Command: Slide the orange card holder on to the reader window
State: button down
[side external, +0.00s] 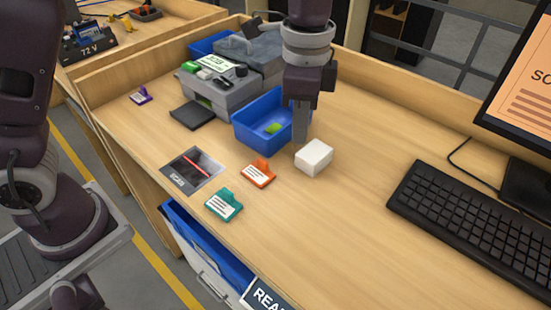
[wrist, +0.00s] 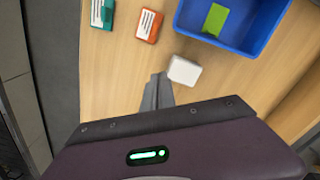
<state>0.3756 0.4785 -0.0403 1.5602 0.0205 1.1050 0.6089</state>
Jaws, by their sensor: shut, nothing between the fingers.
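The orange card holder (side external: 259,173) lies on the wooden desk with its white label up, just right of the reader window and apart from it. It also shows in the wrist view (wrist: 148,26). The reader window (side external: 193,170) is a dark panel with a red line, set in the desk near its front edge; I do not make it out in the wrist view. My gripper (side external: 300,143) is shut and empty, pointing down behind a white block (side external: 314,157), right of the orange holder. In the wrist view the fingertips (wrist: 158,78) are left of the block.
A teal card holder (side external: 224,204) lies in front of the orange one, near the desk edge. A blue bin (side external: 259,132) with a green item stands behind. A purple holder (side external: 141,96) lies at far left. A keyboard (side external: 478,218) is at right; desk between is clear.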

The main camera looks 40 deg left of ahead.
aim_at(275, 175)
notch_tip(275, 175, down, 9)
jog(key=shift+s+a, duration=0.35)
jog(key=shift+a, duration=0.25)
jog(key=shift+s+a, duration=0.35)
jog(key=shift+a, duration=0.25)
jog(key=shift+s+a, duration=0.35)
jog(key=shift+a, duration=0.25)
jog(key=s+a, duration=0.2)
jog(key=a, duration=0.2)
jog(key=s+a, duration=0.3)
jog(key=a, duration=0.1)
jog(key=s+a, duration=0.2)
jog(key=a, duration=0.1)
jog(key=shift+s+a, duration=0.15)
jog(key=shift+a, duration=0.25)
